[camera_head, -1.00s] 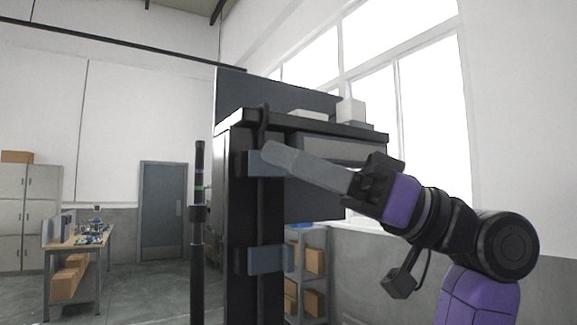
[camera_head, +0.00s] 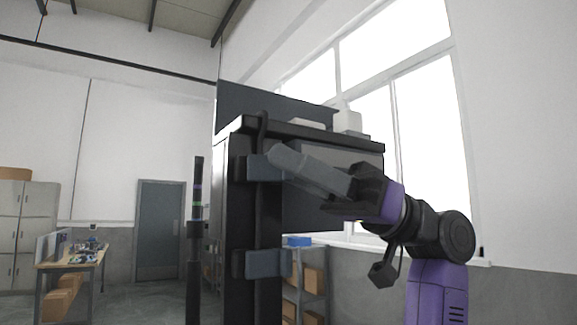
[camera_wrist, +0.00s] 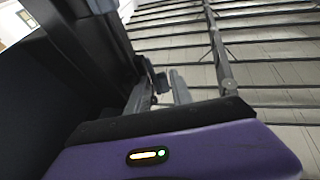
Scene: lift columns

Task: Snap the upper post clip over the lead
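The upper post clip (camera_head: 259,168) is a blue-grey block on the dark post of the cabinet-like column. The lead (camera_head: 263,130) is a thin dark cable that loops out at the top and runs down the post behind the clip. My gripper (camera_head: 275,156) has long grey fingers, and their tips overlap the right part of the upper clip. I cannot tell if they touch it. The fingers show only side-on here; they also show in the wrist view (camera_wrist: 160,90), where their gap is unclear. Whether the clip is closed over the lead is not clear.
A lower clip (camera_head: 262,263) of the same kind sits further down the post. A thin dark pole (camera_head: 197,230) stands left of the column. Small pale boxes (camera_head: 347,121) lie on the column's top. A shelf with cartons (camera_head: 313,280) stands behind it.

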